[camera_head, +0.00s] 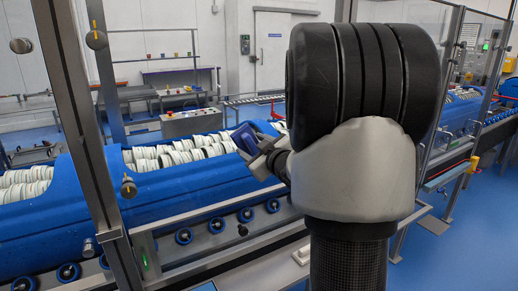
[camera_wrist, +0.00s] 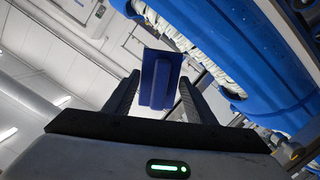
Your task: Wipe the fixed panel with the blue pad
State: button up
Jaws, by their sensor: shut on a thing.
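The blue pad (camera_head: 243,138) is a dark blue flat block at the end of my arm, left of centre in the head view. In the wrist view the blue pad (camera_wrist: 161,72) shows as a square plate with a thicker grip part, which lies between the two dark fingers. My gripper (camera_head: 265,152) is shut on it and holds it in the air, in front of the blue tubs. The wrist view also shows my gripper (camera_wrist: 160,92). I cannot tell for sure which surface is the fixed panel; clear guard panes seem to stand between metal posts.
Metal guard posts (camera_head: 82,130) with knobs stand at the near left, and another post (camera_head: 440,90) at the right. Long blue tubs (camera_head: 165,185) full of white rings lie on a roller conveyor (camera_head: 215,225). Blue floor (camera_head: 475,240) is open at right.

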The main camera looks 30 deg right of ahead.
aim_at(237, 145)
jog(key=shift+a+b, duration=0.8)
jog(key=shift+a, duration=1.1)
jog(key=shift+r, duration=0.1)
jog(key=shift+s+d, duration=0.15)
jog(key=shift+s, duration=2.8)
jog(key=s, duration=0.3)
jog(key=shift+d+b, duration=0.1)
jog(key=shift+b, duration=0.2)
jog(key=shift+w, duration=0.1)
